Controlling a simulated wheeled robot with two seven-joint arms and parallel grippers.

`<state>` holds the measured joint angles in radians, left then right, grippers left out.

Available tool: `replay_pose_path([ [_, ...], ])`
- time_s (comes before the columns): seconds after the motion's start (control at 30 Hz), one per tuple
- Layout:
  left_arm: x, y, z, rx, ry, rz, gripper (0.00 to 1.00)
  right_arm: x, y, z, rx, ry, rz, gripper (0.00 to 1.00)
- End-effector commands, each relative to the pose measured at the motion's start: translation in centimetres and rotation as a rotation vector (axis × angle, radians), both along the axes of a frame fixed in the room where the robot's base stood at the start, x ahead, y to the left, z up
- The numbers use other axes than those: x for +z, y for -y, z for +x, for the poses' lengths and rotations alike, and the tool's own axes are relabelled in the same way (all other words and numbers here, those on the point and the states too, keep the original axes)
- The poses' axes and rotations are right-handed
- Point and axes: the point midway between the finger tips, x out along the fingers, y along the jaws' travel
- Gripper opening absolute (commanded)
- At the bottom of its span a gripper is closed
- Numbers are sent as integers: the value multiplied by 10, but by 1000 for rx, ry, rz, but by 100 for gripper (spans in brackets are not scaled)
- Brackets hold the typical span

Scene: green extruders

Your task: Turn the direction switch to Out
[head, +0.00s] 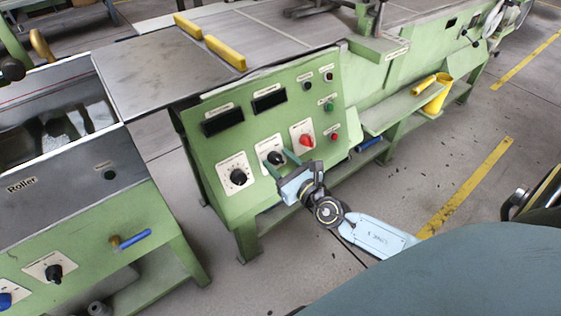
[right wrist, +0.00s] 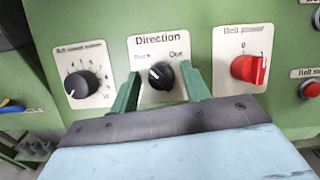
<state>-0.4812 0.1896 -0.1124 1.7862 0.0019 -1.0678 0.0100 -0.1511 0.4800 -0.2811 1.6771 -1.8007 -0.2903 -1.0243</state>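The direction switch (head: 275,157) is a black round knob on a white plate on the green machine's front panel. In the right wrist view the direction switch (right wrist: 161,76) sits under the word "Direction", with "Back" at upper left and "Out" at upper right. Its white mark points to the upper left, toward "Back". My right gripper (head: 280,163) is in front of the panel. In the right wrist view the green fingers of my right gripper (right wrist: 161,90) are apart, one on each side of the knob, with visible gaps. My left gripper is not in view.
A black speed knob (right wrist: 76,86) is left of the direction switch, and a red belt power switch (right wrist: 248,68) is right of it. A red button (right wrist: 310,89) is further right. A second green machine (head: 75,225) stands at left. Grey floor lies in front.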

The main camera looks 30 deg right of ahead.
Motion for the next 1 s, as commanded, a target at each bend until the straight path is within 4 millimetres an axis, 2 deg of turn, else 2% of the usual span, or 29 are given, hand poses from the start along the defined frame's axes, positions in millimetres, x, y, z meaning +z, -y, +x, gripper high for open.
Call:
replay_pose_path([
  [0.03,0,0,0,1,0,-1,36,0,0,0,0,0,0,40],
  [0.3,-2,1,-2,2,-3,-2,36,0,0,0,0,0,0,7],
  [0.67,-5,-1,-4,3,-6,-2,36,0,-1,-1,-25,-6,65,7],
  [0.87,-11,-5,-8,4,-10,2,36,1,-1,-1,-76,-16,189,7],
  [1.0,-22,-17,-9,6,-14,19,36,1,-2,-1,-123,-25,306,7],
])
